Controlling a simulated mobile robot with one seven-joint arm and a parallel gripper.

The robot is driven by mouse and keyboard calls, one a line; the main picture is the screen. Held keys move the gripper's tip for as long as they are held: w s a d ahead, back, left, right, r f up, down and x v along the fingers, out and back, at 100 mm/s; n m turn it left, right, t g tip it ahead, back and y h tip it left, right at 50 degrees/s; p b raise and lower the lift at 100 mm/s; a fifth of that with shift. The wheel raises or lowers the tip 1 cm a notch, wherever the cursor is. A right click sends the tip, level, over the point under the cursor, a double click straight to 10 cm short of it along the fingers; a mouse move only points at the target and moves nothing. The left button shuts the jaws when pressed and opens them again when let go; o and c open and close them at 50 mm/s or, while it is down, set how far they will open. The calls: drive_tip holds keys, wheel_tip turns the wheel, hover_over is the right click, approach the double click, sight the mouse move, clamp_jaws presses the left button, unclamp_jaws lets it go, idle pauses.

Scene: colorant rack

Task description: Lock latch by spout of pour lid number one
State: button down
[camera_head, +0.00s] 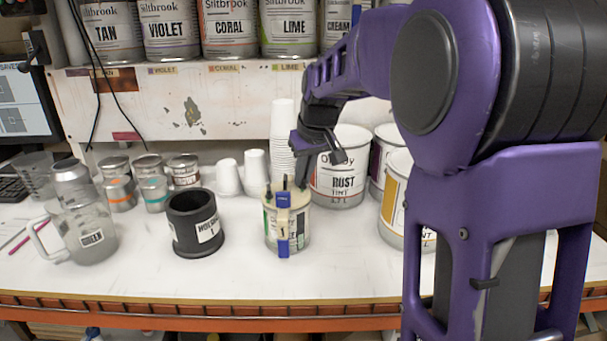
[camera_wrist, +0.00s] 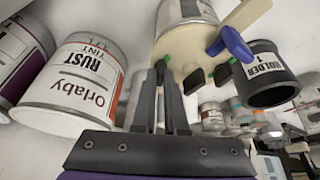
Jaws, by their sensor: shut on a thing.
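The pour lid (camera_head: 287,196) is cream-coloured and sits on a small can (camera_head: 289,229) in the middle of the counter. It has a blue part at the front, and several dark latches stand around its rim. In the wrist view, the lid (camera_wrist: 185,58) shows a blue lever (camera_wrist: 232,45) and dark latches with green marks. My gripper (camera_wrist: 161,70) is shut on a dark latch (camera_wrist: 160,65) at the lid's edge. Two other dark latches (camera_wrist: 194,80) stand beside it, apart from the fingers. In the head view, my gripper (camera_head: 301,178) is above the lid's rear right edge.
A black holder labelled 1 (camera_head: 195,222) stands left of the can. A Rust tint can (camera_head: 340,180) stands close behind at right. Stacked white cups (camera_head: 284,135) are behind. A jug (camera_head: 85,232) and small tins are at left. The front counter is clear.

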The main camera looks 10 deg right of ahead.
drive_tip(key=shift+m, duration=0.4)
idle(1.4)
drive_tip(key=c, duration=0.9)
unclamp_jaws()
drive_tip(key=shift+c, duration=0.2)
drive_tip(key=shift+r, duration=0.1)
drive_tip(key=a+p+v, duration=0.1)
drive_tip(key=p+v, duration=0.1)
drive_tip(key=v, duration=1.5)
drive_tip(key=shift+s+d+r+p, duration=0.15)
drive_tip(key=shift+d+p, duration=0.05)
drive_tip(key=shift+p, duration=0.15)
